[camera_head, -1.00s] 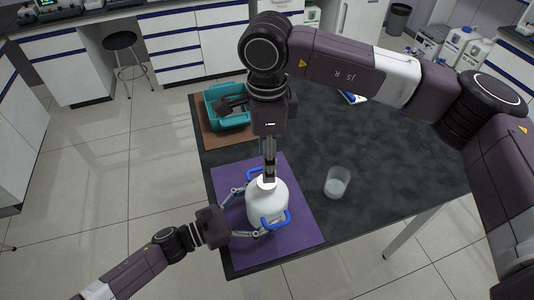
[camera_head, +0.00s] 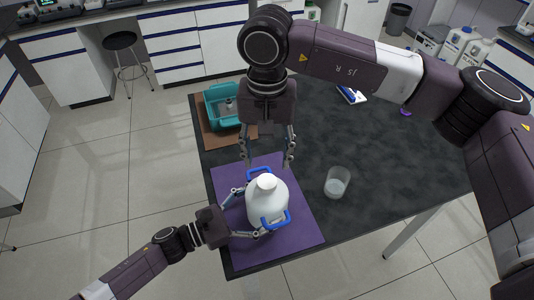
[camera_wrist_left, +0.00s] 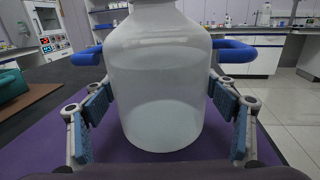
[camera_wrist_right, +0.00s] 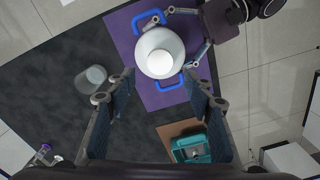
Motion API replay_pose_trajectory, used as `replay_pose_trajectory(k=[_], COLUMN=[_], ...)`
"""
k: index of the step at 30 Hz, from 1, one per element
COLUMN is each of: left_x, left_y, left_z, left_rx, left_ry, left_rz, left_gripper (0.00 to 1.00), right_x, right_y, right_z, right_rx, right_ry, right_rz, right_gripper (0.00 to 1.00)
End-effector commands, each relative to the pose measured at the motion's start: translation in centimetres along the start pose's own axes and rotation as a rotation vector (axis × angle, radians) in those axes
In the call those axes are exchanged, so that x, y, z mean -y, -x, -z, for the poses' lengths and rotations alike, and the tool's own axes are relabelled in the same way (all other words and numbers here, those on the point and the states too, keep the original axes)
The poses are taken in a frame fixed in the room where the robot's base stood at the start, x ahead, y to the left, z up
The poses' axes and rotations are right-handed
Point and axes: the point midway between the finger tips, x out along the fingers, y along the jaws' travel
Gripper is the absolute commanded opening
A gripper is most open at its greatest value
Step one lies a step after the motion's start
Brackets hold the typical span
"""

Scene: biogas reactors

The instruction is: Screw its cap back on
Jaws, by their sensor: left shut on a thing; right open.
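A white jug (camera_head: 267,205) with two blue side handles stands upright on a purple mat (camera_head: 300,232). Its top (camera_head: 266,181) is a smooth white disc, which looks like a cap seated on the neck. In the right wrist view, the disc (camera_wrist_right: 159,63) covers the mouth, but I cannot tell how tight it is. My left gripper (camera_head: 250,211) is shut around the jug's body, with blue pads at both sides in the left wrist view (camera_wrist_left: 160,120). My right gripper (camera_head: 269,163) is open and empty, pointing down above and just behind the jug's top.
A clear beaker (camera_head: 337,182) stands on the dark table (camera_head: 375,160) to the right of the mat. A teal bin (camera_head: 215,108) with a small pale item inside sits on a brown mat (camera_head: 211,138) at the back left.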

Motion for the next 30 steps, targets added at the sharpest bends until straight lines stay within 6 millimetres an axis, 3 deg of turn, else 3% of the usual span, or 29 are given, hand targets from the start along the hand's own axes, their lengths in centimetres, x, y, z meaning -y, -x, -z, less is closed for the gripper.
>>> replay_pose_trajectory(k=[11,22,30], left_x=[0.0,0.0,0.0], left_y=[0.1,0.1,0.1], left_z=[0.1,0.1,0.1], left_rx=[-0.003,-0.003,-0.003], left_ry=[-0.003,-0.003,-0.003], left_rz=[0.0,0.0,0.0], left_gripper=[0.11,0.11,0.11], right_x=[0.0,-0.1,0.0], right_y=[-0.7,-6.2,-8.0], right_z=[0.0,0.0,0.0], right_rx=[0.002,0.003,0.0], right_ry=[-0.002,-0.004,-0.003], right_rz=[-0.001,-0.001,0.0], right_gripper=[0.48,0.48,0.48])
